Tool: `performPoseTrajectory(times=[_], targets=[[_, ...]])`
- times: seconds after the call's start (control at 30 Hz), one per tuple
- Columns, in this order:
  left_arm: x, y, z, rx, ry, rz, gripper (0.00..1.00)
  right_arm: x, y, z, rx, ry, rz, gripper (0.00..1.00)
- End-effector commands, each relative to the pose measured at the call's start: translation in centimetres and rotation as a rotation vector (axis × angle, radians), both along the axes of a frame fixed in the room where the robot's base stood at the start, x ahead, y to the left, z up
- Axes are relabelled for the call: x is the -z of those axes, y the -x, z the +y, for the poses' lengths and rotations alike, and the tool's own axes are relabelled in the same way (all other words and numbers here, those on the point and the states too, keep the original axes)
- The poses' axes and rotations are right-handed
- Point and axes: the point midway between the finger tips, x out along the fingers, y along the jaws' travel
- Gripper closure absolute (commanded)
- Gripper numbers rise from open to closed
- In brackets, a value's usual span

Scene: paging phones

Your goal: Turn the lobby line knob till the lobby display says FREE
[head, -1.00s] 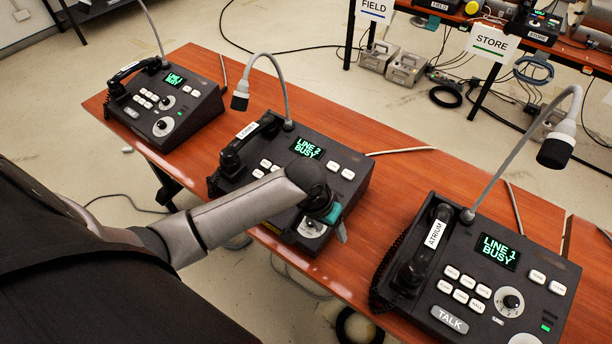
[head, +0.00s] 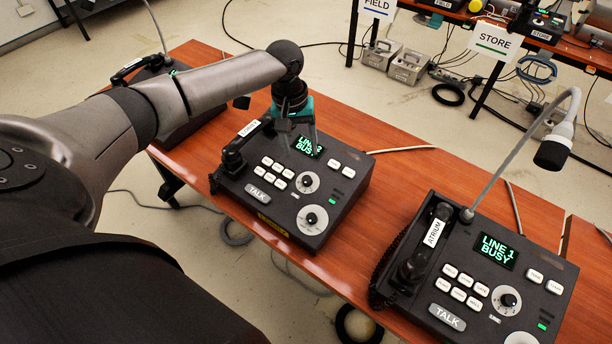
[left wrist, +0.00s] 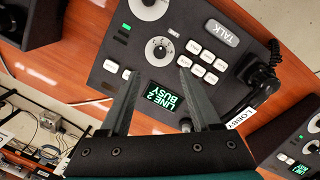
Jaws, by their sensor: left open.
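The lobby phone (head: 335,190), a dark sloped console labelled LOBBY, stands mid-table in the head view. Its display (head: 307,147) is partly covered by my gripper; in the left wrist view the display (left wrist: 167,95) reads LINE 2 BUSY. Its upper knob (head: 308,182) is a dark knob on a pale dial; this knob (left wrist: 158,48) also shows in the left wrist view. A lower knob (head: 312,218) sits on a larger dial. My left gripper (head: 302,140) is open and empty above the display. Its fingertips (left wrist: 158,76) point toward the upper knob, apart from it. My right gripper is out of view.
The atrium phone (head: 520,270), reading LINE 1 BUSY, stands to the right with a gooseneck microphone (head: 556,150). Another console (head: 190,125) is partly behind my left arm. Bare wooden table (head: 400,185) lies between the lobby and atrium phones.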

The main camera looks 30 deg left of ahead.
Motion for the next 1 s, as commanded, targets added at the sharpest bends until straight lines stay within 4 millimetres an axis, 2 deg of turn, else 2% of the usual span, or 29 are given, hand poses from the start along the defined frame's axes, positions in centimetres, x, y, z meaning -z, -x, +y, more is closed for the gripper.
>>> performPoseTrajectory(times=[0.03,0.3,0.5,0.7,1.0], targets=[[1.4,0.0,-0.2,-0.001,0.0,0.004,0.36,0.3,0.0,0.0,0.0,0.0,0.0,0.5],[7.2,-0.4,-0.8,0.001,0.001,0.002,0.36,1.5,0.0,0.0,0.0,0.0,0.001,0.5],[10.3,-0.6,-1.1,0.001,0.0,0.0,0.36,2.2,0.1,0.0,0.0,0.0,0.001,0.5],[11.4,-0.7,-1.2,0.003,0.0,-0.002,0.36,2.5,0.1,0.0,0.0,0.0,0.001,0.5],[11.5,-0.7,-1.2,0.003,0.0,-0.002,0.39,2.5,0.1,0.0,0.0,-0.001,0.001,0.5]])
